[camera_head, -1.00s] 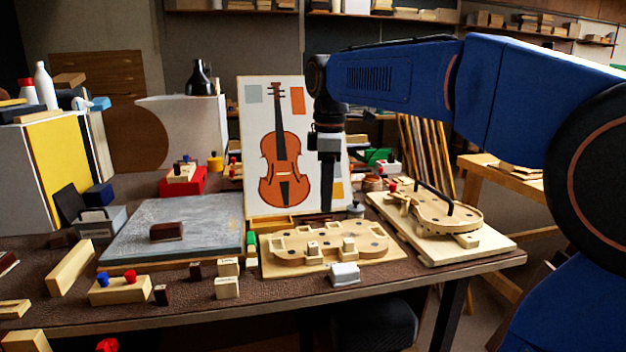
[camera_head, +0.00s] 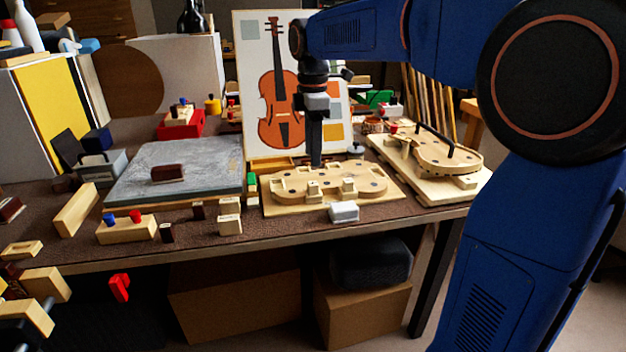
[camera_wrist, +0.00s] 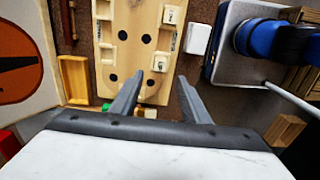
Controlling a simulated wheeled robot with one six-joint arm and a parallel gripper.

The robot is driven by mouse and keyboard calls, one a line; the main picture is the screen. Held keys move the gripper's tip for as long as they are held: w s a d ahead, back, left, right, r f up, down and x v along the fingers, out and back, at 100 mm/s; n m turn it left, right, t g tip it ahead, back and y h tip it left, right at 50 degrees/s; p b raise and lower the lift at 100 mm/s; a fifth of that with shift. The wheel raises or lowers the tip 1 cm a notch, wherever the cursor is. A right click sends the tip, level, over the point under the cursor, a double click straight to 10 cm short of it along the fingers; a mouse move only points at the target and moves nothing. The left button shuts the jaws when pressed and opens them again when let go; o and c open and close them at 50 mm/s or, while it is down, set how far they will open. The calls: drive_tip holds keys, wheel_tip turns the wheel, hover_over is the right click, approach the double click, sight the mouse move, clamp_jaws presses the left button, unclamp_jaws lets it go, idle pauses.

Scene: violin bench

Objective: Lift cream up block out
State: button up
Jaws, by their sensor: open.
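The pale wooden violin mould (camera_head: 285,190) lies flat on its board on the bench, with dark holes in its face. Two small cream blocks sit at its near edge, a left one (camera_head: 313,188) and a right one (camera_head: 348,187). In the wrist view the mould (camera_wrist: 128,55) runs up from between my fingers, with one cream block (camera_wrist: 159,63) close ahead of the fingertips and another (camera_wrist: 170,14) farther up. Which of them is the up block I cannot tell. My gripper (camera_wrist: 160,78) is open, pointing down above the mould; it also shows in the head view (camera_head: 316,160).
A white block (camera_head: 344,211) lies at the front edge. Two lettered cream blocks (camera_head: 229,225) stand left of the mould. The violin picture board (camera_head: 250,85) stands close behind my gripper. A second mould with a black handle (camera_head: 440,150) is at right.

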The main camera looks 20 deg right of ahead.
sight(313, 183)
wheel_tip(313, 183, down, 10)
drive_tip(key=shift+r, duration=0.25)
idle(0.3)
drive_tip(key=c, duration=1.1)
drive_tip(key=shift+o, duration=0.2)
